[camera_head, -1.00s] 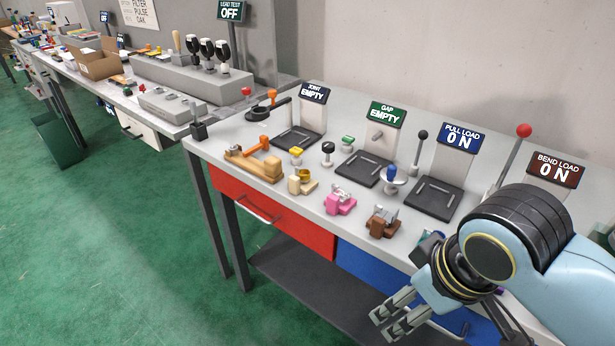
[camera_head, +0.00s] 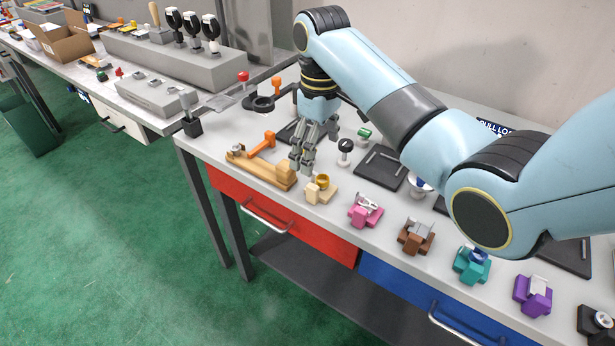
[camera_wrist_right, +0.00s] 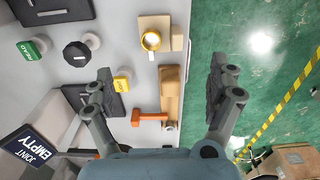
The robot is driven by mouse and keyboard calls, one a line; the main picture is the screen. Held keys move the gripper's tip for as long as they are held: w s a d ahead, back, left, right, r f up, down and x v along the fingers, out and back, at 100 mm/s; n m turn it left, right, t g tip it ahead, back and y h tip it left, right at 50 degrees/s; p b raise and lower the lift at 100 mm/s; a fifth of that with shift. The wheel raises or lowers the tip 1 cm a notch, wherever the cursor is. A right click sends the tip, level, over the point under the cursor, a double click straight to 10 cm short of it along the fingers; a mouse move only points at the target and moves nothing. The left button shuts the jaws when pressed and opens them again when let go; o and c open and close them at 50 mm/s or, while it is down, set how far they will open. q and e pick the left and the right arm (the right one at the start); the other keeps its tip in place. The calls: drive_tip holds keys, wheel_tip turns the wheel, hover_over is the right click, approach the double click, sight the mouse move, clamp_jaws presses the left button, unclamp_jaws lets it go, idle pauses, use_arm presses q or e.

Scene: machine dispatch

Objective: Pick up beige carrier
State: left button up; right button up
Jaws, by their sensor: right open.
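The beige carrier (camera_head: 315,194), a small block with a gold ring on top, sits on the grey bench near its front edge, above the red drawer. It also shows at the top of the right wrist view (camera_wrist_right: 174,39). My right gripper (camera_head: 302,166) is just behind and left of the carrier in the head view, above the bench, pointing down. In the wrist view its two fingers (camera_wrist_right: 160,80) are spread wide with nothing held, and the carrier lies ahead of them, apart. My left gripper is not in view.
A wooden fixture with an orange handle (camera_head: 263,172) lies left of the carrier. Pink (camera_head: 361,216), brown (camera_head: 414,238), teal (camera_head: 470,268) and purple (camera_head: 531,297) carriers line the front edge to the right. A green button (camera_head: 364,135) stands behind. My right arm hides much of the bench's back.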

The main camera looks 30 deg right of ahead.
sight(319, 181)
drive_tip(key=shift+w+f, duration=0.1)
drive_tip(key=shift+f, duration=0.2)
drive_tip(key=f, duration=0.3)
drive_tip(key=shift+s+f, duration=0.25)
drive_tip(key=shift+f, duration=0.1)
drive_tip(key=shift+w+f, duration=0.1)
drive_tip(key=shift+f, duration=0.2)
drive_tip(key=f, duration=0.4)
drive_tip(key=shift+s+d+f+p, duration=0.15)
drive_tip(key=shift+s+f+p, duration=0.1)
drive_tip(key=shift+p, duration=0.15)
drive_tip(key=shift+w+f, duration=0.1)
drive_tip(key=shift+f, duration=0.3)
drive_tip(key=shift+c, duration=0.2)
drive_tip(key=c, duration=0.5)
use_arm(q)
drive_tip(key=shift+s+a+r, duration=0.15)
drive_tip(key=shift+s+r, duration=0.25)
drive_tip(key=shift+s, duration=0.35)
use_arm(e)
drive_tip(key=c, duration=0.8)
